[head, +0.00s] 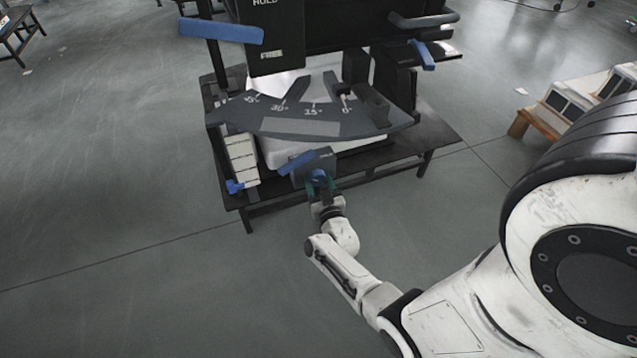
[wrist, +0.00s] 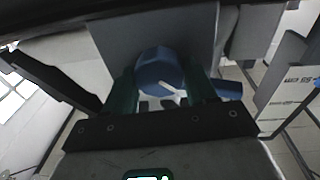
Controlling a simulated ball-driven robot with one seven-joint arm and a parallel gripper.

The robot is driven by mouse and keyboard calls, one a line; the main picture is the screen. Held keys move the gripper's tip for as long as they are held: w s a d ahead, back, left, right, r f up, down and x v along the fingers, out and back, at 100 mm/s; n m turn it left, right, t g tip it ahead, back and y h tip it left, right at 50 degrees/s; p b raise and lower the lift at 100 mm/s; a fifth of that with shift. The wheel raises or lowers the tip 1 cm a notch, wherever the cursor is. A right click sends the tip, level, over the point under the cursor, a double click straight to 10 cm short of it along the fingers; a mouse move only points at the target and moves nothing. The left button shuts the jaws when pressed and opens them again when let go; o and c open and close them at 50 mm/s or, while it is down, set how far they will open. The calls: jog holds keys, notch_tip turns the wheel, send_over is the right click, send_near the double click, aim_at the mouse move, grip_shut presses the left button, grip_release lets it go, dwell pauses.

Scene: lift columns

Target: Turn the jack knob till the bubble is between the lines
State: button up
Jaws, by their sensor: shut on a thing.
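The jack knob is a blue round knob (wrist: 160,74) with a white pointer line, on the front of a grey block. My gripper (wrist: 165,92) has its green fingers on both sides of the knob and is shut on it. In the head view the knob (head: 319,175) is a small blue spot between the fingers of my gripper (head: 319,185), at the front edge of the table. The white line on the knob slants down to the right in the wrist view. I cannot make out the bubble or its lines in either view.
A dark table (head: 440,133) carries the machine with an angle scale (head: 300,115) marked 0° to 45°. Blue levers (head: 298,162) and (head: 220,31) stick out near the knob and at upper left. A wooden stand (head: 575,100) is at right.

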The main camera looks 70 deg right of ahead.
jog(key=o, duration=1.1)
jog(key=shift+c, duration=0.2)
jog(key=p+v, duration=0.3)
jog(key=v, duration=0.7)
jog(key=shift+s+a, duration=0.25)
jog(key=shift+a, duration=0.1)
jog(key=w+a+n+t+y, duration=0.2)
jog(key=w+a+n+y, duration=0.1)
jog(key=w+a+y, duration=0.4)
jog(key=w+a+r+n+g+y, duration=0.1)
jog(key=a+r+n+g+y, duration=0.2)
jog(key=a+n+g+y, duration=0.7)
jog(key=s+a+r+m+g+h, duration=0.1)
jog(key=s+a+r+m, duration=0.15)
jog(key=s+r, duration=0.35)
jog(key=s+a+r+m+g+h, duration=0.1)
jog(key=s+a+r, duration=0.25)
jog(key=s, duration=0.35)
notch_tip(320, 180, up, 30)
jog(key=p, duration=3)
jog(key=shift+s+f+p, duration=0.2)
jog(key=shift+p, duration=0.15)
